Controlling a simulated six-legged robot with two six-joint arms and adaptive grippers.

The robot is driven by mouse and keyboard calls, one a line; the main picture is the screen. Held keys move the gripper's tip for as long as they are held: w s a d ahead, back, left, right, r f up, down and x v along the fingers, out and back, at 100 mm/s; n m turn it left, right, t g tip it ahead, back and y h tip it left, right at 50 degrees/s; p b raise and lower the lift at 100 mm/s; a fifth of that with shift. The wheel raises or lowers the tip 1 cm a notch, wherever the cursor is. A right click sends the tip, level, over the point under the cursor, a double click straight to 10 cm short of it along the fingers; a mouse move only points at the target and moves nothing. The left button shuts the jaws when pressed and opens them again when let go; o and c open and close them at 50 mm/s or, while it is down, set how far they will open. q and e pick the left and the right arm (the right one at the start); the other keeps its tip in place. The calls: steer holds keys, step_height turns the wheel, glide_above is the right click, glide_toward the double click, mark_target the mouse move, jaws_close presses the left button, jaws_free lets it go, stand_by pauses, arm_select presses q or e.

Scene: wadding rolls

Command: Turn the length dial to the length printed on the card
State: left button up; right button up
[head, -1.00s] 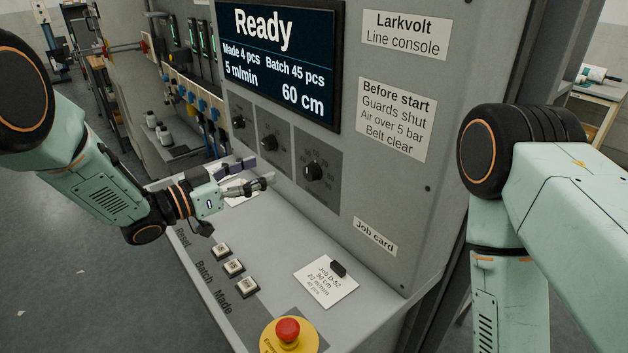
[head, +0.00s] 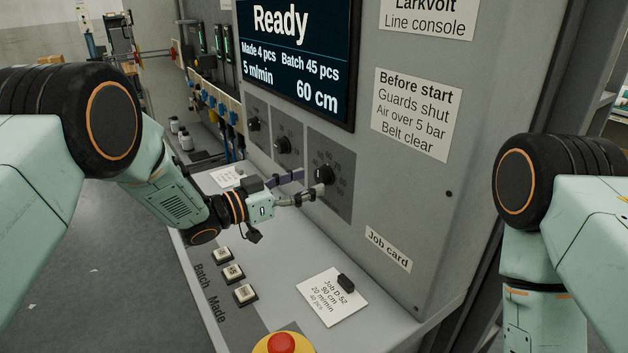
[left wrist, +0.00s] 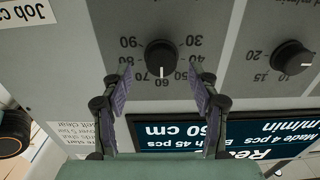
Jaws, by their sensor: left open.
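The length dial is a black knob (head: 323,173) on a dark grey plate on the console's front panel. In the left wrist view the knob (left wrist: 160,56) has its white mark pointing at 60. The screen (head: 297,58) reads "Ready" and 60 cm. The job card (head: 332,297) lies on the shelf and reads Job D-52, 90 cm, 20 m/min. My left gripper (head: 304,187) is open close to the dial. In the left wrist view its fingers (left wrist: 160,90) stand apart on either side below the knob, not touching it. My right gripper is out of view.
Two other knobs (head: 283,145) (head: 254,124) sit left of the length dial; one also shows in the left wrist view (left wrist: 291,57). Several square buttons (head: 233,272) and a red emergency button (head: 282,344) are on the shelf. A black clip (head: 346,283) rests on the card.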

mark_target(319, 179)
arm_select(q)
steer(key=x, duration=0.3)
steer(key=shift+a+f, duration=0.1)
steer(key=shift+f, duration=0.1)
steer(key=shift+s+a+r, duration=0.15)
steer(key=shift+a, duration=0.15)
steer(key=shift+d, duration=0.4)
steer(key=c, duration=0.4)
steer(key=shift+w+a, duration=0.2)
steer(key=shift+a, duration=0.05)
steer(key=c, duration=0.8)
